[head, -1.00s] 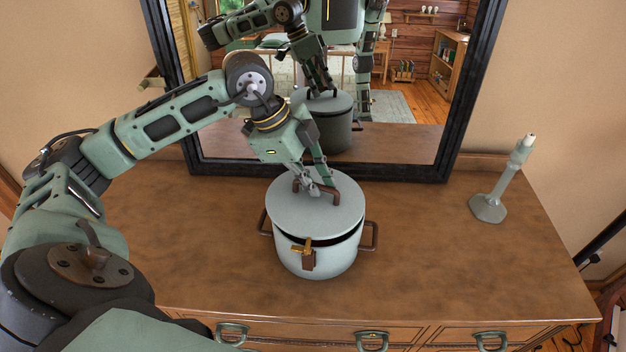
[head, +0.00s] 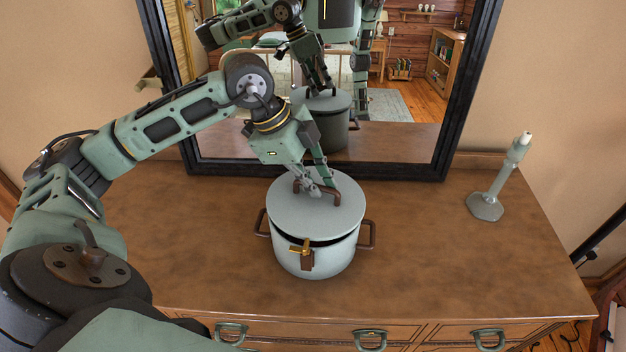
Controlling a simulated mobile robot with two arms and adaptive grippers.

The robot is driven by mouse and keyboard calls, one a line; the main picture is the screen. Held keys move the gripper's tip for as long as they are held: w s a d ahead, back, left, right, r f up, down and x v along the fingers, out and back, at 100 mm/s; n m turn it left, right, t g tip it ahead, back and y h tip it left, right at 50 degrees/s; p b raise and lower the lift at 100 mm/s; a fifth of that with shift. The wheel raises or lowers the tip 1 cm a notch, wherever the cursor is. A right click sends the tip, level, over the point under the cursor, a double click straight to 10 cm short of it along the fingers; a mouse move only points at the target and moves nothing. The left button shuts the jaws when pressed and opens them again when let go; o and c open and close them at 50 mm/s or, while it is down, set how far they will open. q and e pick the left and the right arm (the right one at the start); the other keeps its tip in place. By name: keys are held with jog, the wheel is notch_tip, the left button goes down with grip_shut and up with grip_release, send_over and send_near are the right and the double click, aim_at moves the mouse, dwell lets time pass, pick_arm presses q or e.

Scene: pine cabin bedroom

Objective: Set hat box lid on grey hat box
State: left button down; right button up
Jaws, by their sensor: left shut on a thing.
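The grey hat box (head: 325,262) stands on the wooden dresser, with a brown handle on each side and a brass latch with a brown tab at the front. The round grey hat box lid (head: 316,216) is over the box's mouth. A dark gap shows between lid and rim at the front, so the lid looks slightly raised or tilted; whether it touches at the back is hidden. My left gripper (head: 317,190) is shut on the lid's brown handle from above. My right gripper is not in view.
The dresser top (head: 420,240) is clear around the box. A large black-framed mirror (head: 330,172) stands close behind and reflects the box and my arm. A grey-green candlestick (head: 487,205) stands at the right. Drawer pulls line the dresser front.

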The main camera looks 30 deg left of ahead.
aim_at(303, 196)
pick_arm(q)
jog(key=shift+s+f+b, duration=0.1)
jog(key=shift+f+b, duration=0.55)
jog(key=shift+f, duration=0.25)
jog(key=c, duration=2.1)
grip_release()
jog(key=shift+r, duration=0.1)
jog(key=shift+p+v, duration=1.45)
jog(key=shift+v, duration=1.2)
jog(key=p+v, duration=0.2)
jog(key=v, duration=0.3)
jog(key=shift+s+r, duration=0.1)
jog(key=shift+r, duration=0.2)
